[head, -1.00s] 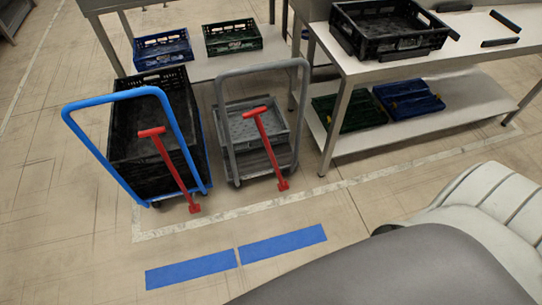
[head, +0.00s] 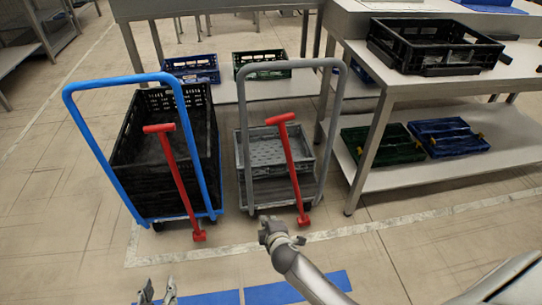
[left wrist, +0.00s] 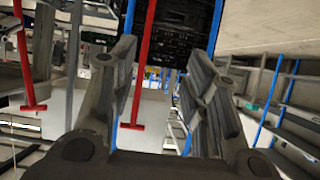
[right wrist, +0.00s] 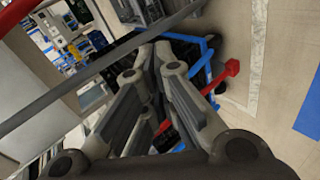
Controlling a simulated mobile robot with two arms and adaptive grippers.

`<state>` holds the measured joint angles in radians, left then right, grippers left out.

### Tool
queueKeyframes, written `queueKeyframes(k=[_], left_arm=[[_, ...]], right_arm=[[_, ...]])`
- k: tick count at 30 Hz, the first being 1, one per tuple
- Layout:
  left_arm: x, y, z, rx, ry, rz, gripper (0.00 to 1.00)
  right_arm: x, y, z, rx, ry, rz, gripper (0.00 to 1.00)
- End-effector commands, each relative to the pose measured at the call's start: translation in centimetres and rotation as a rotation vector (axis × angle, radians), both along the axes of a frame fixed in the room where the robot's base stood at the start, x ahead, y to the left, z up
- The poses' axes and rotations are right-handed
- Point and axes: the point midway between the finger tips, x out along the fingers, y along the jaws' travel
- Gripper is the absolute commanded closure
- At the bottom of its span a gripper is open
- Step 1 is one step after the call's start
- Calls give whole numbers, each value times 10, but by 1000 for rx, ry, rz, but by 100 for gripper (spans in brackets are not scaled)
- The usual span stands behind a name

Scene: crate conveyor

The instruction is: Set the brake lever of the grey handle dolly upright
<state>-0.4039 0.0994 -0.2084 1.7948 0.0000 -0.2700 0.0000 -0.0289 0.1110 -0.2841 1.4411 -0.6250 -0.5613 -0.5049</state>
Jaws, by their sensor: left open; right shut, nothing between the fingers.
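The grey handle dolly (head: 333,150) stands beside the blue handle dolly (head: 205,140). Its red brake lever (head: 292,165) slants in the head view, with its T-shaped top to the left of its foot. My right gripper (head: 270,226) is shut and empty, just left of and in front of the lever's foot; I see no clear contact. A red bar (right wrist: 222,78) shows beside its fingers (right wrist: 155,62) in the right wrist view. My left gripper (head: 157,290) is open and empty, low in front of the blue dolly. In the left wrist view, two red levers (left wrist: 145,60) show beyond its fingers (left wrist: 160,70).
The blue dolly carries a black crate (head: 125,165) and has its own red lever (head: 178,185). A grey crate (head: 255,133) sits on the grey dolly. A steel table (head: 372,150) stands to the right. Blue floor strips (head: 210,298) lie in front.

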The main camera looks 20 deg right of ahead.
Motion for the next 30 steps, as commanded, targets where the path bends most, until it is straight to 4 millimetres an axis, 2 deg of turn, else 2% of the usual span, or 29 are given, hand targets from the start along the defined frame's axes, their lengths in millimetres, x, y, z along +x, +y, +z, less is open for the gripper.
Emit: queueKeyframes(k=[1, 3, 6, 12, 15, 18, 23, 30], left_arm=[[8, -3, 7, -15, -62, -2, 57], [15, -6, 36, -36, -146, -3, 57], [19, -8, 78, -65, -263, -6, 57], [8, -8, 150, -114, -453, -10, 57], [1, -7, 173, -127, -508, -11, 57], [-3, -6, 186, -135, -537, -11, 57], [-5, -7, 198, -146, -580, -13, 57], [-9, -10, 225, -190, -737, -22, 57]], right_arm=[[17, 1, 7, -50, -60, 17, 100], [36, 1, 35, -128, -137, 34, 100], [54, 0, 76, -237, -245, 45, 100], [65, -5, 149, -412, -414, 23, 100], [64, -6, 172, -462, -460, 8, 100], [63, -7, 185, -486, -484, -1, 100], [70, -10, 190, -496, -490, -4, 100], [100, -19, 189, -495, -489, -4, 100]])
